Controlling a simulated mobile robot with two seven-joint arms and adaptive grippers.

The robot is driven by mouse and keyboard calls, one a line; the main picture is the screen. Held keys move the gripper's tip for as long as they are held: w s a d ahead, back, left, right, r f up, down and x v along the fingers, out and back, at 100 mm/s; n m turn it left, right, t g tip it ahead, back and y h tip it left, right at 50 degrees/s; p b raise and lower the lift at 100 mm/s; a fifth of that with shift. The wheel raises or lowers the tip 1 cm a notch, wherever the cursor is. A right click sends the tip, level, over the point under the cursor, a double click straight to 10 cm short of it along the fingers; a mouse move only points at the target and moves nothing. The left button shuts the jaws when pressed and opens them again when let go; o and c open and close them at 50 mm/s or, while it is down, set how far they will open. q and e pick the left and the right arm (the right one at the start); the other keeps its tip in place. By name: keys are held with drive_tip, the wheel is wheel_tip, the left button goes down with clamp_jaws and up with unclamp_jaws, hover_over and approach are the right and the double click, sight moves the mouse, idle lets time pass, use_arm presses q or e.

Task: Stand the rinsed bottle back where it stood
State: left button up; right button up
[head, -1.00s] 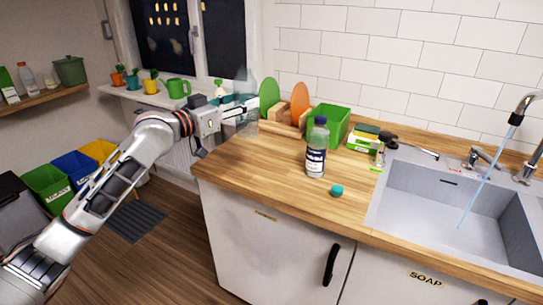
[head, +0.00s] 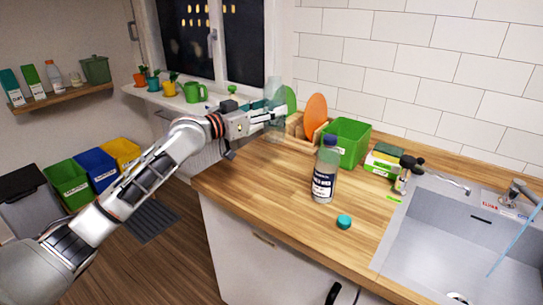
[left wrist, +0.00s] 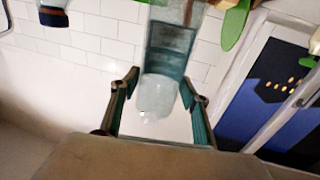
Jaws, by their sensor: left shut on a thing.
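My left gripper (head: 268,118) is shut on a clear, see-through bottle (head: 274,100) with a teal band. It holds the bottle roughly upright at the back left of the counter, beside the dish rack. Whether the bottle's base touches the wood is unclear. In the left wrist view, the bottle (left wrist: 158,90) lies between the two fingers (left wrist: 158,112), pictured upside down; no cap shows on it. A teal cap (head: 344,222) lies on the counter.
A dark-labelled bottle (head: 324,182) stands mid-counter. Behind are a wooden rack (head: 296,128) with a green and an orange plate, a green bin (head: 348,146) and a sponge pack (head: 383,161). The sink (head: 455,235) is right, water running. The counter's front left is clear.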

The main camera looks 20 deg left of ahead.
sight(266, 137)
use_arm(q)
wheel_tip(266, 137, down, 7)
drive_tip(key=shift+f+b, duration=0.1)
drive_tip(key=shift+b, duration=0.35)
drive_tip(key=shift+f, duration=0.85)
wheel_tip(266, 137, down, 5)
drive_tip(key=shift+r+b, duration=0.1)
drive_tip(key=shift+b, duration=0.85)
drive_tip(key=o, duration=1.2)
drive_tip(key=shift+f, duration=0.35)
drive_tip(key=o, duration=0.4)
drive_tip(key=shift+r, duration=0.1)
drive_tip(key=shift+o, duration=0.2)
